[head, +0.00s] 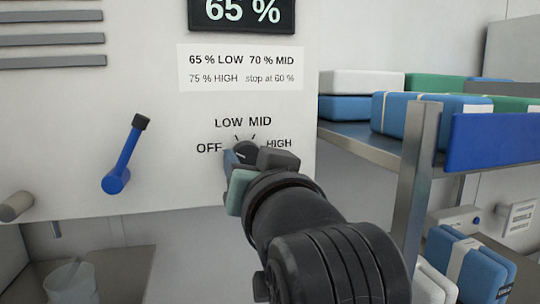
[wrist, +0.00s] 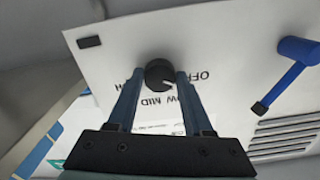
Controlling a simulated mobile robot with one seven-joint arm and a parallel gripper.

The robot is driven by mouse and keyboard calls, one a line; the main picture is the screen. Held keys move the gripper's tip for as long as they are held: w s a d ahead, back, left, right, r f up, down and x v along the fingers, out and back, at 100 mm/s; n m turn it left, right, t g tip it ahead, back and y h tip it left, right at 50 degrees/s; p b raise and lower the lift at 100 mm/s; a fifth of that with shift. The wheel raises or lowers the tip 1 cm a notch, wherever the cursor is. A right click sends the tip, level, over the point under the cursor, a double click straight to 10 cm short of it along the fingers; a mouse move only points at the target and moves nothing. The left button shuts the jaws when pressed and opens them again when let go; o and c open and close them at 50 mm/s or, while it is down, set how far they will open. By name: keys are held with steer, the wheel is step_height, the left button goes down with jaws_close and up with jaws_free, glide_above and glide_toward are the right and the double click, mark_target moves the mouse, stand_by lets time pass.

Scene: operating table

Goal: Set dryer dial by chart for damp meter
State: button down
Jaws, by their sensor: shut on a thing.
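The black dryer dial (head: 246,150) is on the white panel, with OFF, LOW, MID and HIGH printed around it. My gripper (head: 252,160) is shut on the dial, one finger on each side, and partly hides it in the head view. In the wrist view the dial (wrist: 158,73) sits between the fingertips; its white mark points toward the OFF and LOW side, exact setting unclear. The damp meter display (head: 241,12) reads 65 %. The chart (head: 241,68) below it reads 65 % LOW, 70 % MID, 75 % HIGH, stop at 60 %.
A blue lever (head: 122,160) with a black tip is left of the dial. A metal shelf (head: 365,140) with blue, white and green packs stands close on the right.

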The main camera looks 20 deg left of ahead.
steer(key=m+p, duration=0.2)
steer(key=m, duration=0.1)
steer(key=shift+r+m, duration=0.1)
steer(key=shift+m, duration=0.2)
steer(key=shift+m+p, duration=0.85)
steer(key=shift+m, duration=0.85)
steer(key=shift+c, duration=1.6)
jaws_free()
steer(key=shift+s, duration=0.1)
steer(key=b+v, duration=0.4)
steer(key=v, duration=0.9)
